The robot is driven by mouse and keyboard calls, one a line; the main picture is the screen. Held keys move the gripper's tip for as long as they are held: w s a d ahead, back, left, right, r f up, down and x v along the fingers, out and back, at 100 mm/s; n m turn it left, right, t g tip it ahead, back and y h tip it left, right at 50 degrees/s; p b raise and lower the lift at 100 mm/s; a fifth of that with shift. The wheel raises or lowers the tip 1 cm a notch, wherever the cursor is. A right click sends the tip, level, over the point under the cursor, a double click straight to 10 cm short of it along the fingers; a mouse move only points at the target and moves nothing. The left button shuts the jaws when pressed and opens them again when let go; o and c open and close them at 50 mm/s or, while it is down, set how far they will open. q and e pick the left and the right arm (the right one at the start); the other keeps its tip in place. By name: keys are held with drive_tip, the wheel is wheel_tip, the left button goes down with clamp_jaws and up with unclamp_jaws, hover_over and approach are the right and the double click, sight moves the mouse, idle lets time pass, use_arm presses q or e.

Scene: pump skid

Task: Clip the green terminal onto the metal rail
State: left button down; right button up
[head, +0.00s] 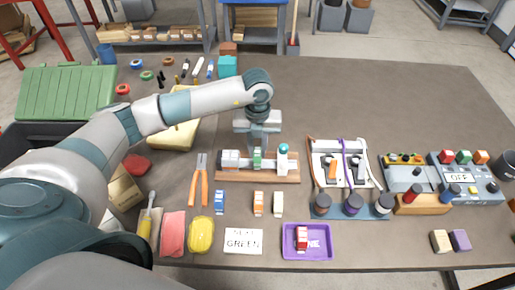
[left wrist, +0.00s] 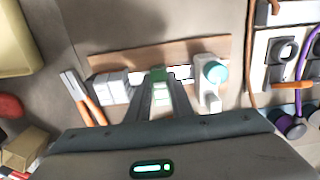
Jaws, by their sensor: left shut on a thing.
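The green terminal (head: 257,160) is between the fingers of my left gripper (head: 257,150), which is shut on it. It also shows between the fingertips in the left wrist view (left wrist: 158,74). The gripper points down over the metal rail (left wrist: 183,72), which is fixed along a wooden board (head: 228,178). The terminal is at the rail's middle, between white-grey blocks (left wrist: 112,87) on the left and a white block with a teal knob (left wrist: 214,73) on the right. I cannot tell whether it touches or is seated on the rail. My right gripper is not in view.
Orange-handled pliers (head: 198,185) lie left of the board. Blue (head: 219,202), orange (head: 258,203) and white (head: 278,204) terminals stand in front, near a card reading GREEN (head: 243,241). A purple tray (head: 287,250) holds a red piece.

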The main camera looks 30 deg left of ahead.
use_arm(q)
drive_tip(key=shift+f+b, duration=0.3)
drive_tip(key=shift+f, duration=0.15)
drive_tip(key=shift+f+b, duration=0.5)
drive_tip(key=shift+f, duration=0.1)
idle(0.5)
drive_tip(key=c, duration=1.5)
unclamp_jaws()
drive_tip(key=shift+r, duration=0.1)
